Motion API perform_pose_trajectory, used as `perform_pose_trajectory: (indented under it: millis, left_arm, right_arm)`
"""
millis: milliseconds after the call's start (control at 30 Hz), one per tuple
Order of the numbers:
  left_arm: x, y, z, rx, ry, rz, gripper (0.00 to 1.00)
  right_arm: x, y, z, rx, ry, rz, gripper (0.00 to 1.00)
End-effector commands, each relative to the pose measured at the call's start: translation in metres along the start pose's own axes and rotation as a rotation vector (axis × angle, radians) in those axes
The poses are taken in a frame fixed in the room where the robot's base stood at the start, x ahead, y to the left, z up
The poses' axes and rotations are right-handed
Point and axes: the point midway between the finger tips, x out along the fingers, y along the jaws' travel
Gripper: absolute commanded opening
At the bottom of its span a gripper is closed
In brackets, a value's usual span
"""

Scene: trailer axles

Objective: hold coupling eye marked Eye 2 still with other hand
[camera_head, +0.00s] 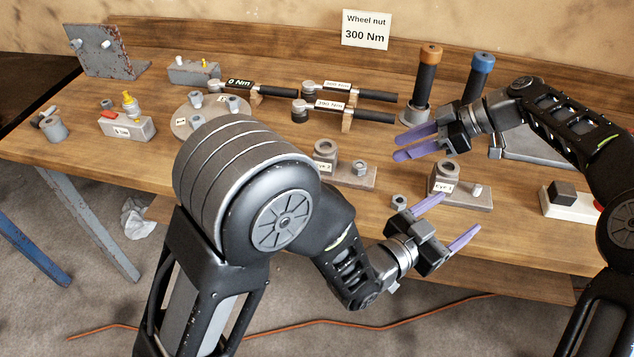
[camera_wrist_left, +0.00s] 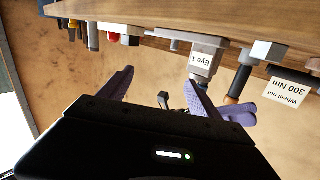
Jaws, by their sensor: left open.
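The coupling eye marked Eye 2 (camera_head: 326,152) stands on the bench in the head view, a grey ring piece on a flat plate with a nut on it. My left arm hides part of its left side and label. My left gripper (camera_head: 462,212) is open and empty at the bench's front edge, right of Eye 2 and below the Eye 1 block (camera_head: 446,176). In the left wrist view its open fingers (camera_wrist_left: 160,78) have nothing held between them. My right gripper (camera_head: 397,146) is open and empty above the bench, right of Eye 2, its fingers pointing left.
A loose nut (camera_head: 399,201) lies between the two eye blocks. Torque wrenches (camera_head: 345,112) lie behind Eye 2. Upright tools with orange (camera_head: 427,80) and blue (camera_head: 478,82) tops stand at the back. A red-buttoned box (camera_head: 567,203) is at the right. A sign (camera_head: 366,29) reads Wheel nut 300 Nm.

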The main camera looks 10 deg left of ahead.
Motion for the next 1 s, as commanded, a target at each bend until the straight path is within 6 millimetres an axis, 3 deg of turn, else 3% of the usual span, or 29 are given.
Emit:
perform_pose_trajectory:
  millis: [133,267,400,600,800,1000]
  left_arm:
    - [0.004,-0.044,0.011,-0.133,0.031,-0.218,0.73]
    - [-0.005,-0.086,0.003,-0.229,0.138,-0.410,0.73]
    - [-0.049,-0.149,0.039,-0.180,0.082,-0.528,0.73]
    - [-0.108,-0.212,0.057,-0.114,0.045,-0.654,0.73]
    - [-0.136,-0.238,0.057,-0.084,0.041,-0.711,0.73]
    - [-0.138,-0.239,0.057,-0.083,0.040,-0.715,0.73]
  right_arm:
    - [0.000,0.000,0.000,0.001,0.000,0.000,0.36]
    - [0.000,0.000,0.000,0.000,0.000,0.000,0.36]
    - [0.000,0.000,0.000,0.001,0.000,0.000,0.36]
    - [0.000,0.000,0.000,0.000,0.000,0.000,0.36]
    - [0.000,0.000,0.000,0.001,0.000,0.000,0.36]
    - [0.000,0.000,0.000,0.000,0.000,0.000,0.36]
